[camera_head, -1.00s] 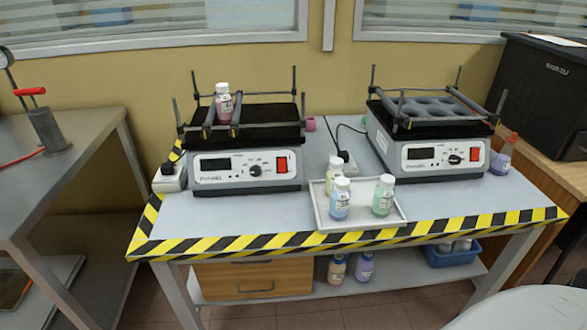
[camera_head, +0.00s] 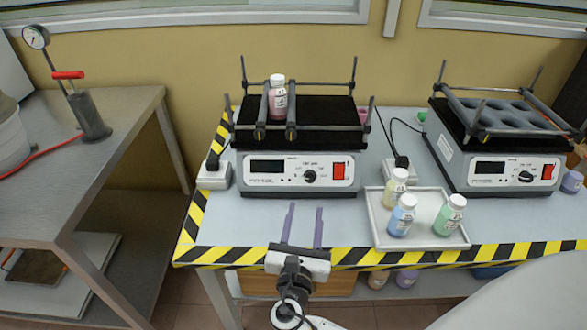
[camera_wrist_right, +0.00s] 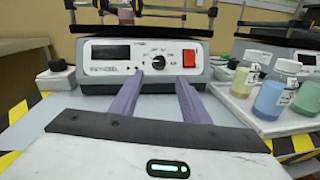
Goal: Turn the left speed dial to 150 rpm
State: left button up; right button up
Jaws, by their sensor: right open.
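The left shaker (camera_head: 298,174) stands on the table with a dark display (camera_head: 267,166), a black speed dial (camera_head: 309,176) and a red switch (camera_head: 338,171) on its front. In the right wrist view the dial (camera_wrist_right: 158,62) shows ahead, just beyond and between the fingertips. My right gripper (camera_head: 303,207) is open and empty in front of the shaker, apart from the dial. Its purple fingers also show in the right wrist view (camera_wrist_right: 158,82). The display shows no readable number. My left gripper is not in view.
A pink-red bottle (camera_head: 278,96) is held between bars on the left shaker's platform. A white tray (camera_head: 452,241) with three bottles stands to the right of my gripper. A second shaker (camera_head: 500,173) stands further right. A power block (camera_head: 214,175) is at left.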

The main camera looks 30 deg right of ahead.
aim_at(309, 180)
jog(key=shift+w+d, duration=0.15)
jog(key=shift+w, duration=0.3)
jog(key=x, duration=0.3)
jog(key=shift+w+d+r, duration=0.1)
jog(key=shift+d+r, duration=0.1)
jog(key=shift+d, duration=0.1)
jog(key=x, duration=0.5)
jog(key=shift+f, duration=0.1)
jog(key=shift+w+d, duration=0.2)
jog(key=shift+w, duration=0.05)
jog(key=shift+w+d, duration=0.1)
jog(key=shift+w, duration=0.05)
jog(key=c, duration=1.1)
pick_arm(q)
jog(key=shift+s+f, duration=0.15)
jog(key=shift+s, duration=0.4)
pick_arm(e)
jog(key=shift+o, duration=0.2)
